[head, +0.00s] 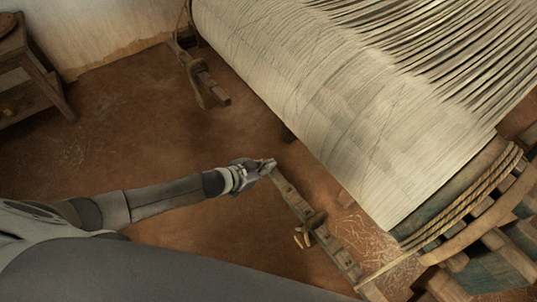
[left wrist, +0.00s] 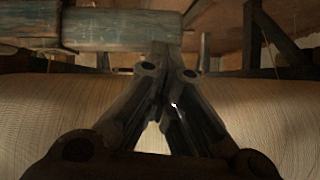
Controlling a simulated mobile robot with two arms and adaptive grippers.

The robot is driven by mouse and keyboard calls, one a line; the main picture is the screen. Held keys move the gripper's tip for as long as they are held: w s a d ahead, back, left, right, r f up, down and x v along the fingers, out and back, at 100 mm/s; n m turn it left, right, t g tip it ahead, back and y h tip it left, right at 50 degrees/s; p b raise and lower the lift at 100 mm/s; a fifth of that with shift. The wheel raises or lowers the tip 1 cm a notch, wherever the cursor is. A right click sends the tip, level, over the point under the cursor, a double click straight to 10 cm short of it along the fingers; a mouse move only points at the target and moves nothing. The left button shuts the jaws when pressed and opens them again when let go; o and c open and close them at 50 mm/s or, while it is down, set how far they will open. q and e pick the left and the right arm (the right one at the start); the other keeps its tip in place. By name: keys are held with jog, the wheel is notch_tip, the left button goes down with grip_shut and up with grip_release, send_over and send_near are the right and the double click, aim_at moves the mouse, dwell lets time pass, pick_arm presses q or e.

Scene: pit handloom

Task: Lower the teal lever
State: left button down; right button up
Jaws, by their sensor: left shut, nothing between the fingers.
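My left gripper (head: 268,165) is shut and empty, at the upper end of a long notched wooden bar (head: 322,236) beside the loom. The bar looks brown here, and I cannot tell whether the gripper touches it. In the left wrist view, the shut fingers (left wrist: 168,68) come together in the middle. Beyond them lies a worn teal-painted wooden piece (left wrist: 122,31), running sideways at the upper left. I cannot tell whether this is the teal lever or part of the loom. My right gripper is not in view.
The cloth-wrapped loom beam (head: 340,110) fills the upper right. Its rope-bound end (head: 465,205) has teal paint. A wooden bracket (head: 203,80) stands at the upper centre and a wooden table (head: 35,70) at the far left. The earthen floor (head: 130,130) between them is clear.

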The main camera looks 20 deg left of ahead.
pick_arm(q)
jog(key=shift+s+a+f, duration=0.1)
jog(key=shift+s+f, duration=0.25)
jog(key=shift+f, duration=0.25)
jog(key=s+a+r+p, duration=0.4)
jog(key=s+a+r, duration=0.1)
jog(key=r, duration=0.5)
jog(key=shift+s+a+r, duration=0.2)
jog(key=shift+s+r, duration=0.1)
jog(key=shift+s, duration=0.4)
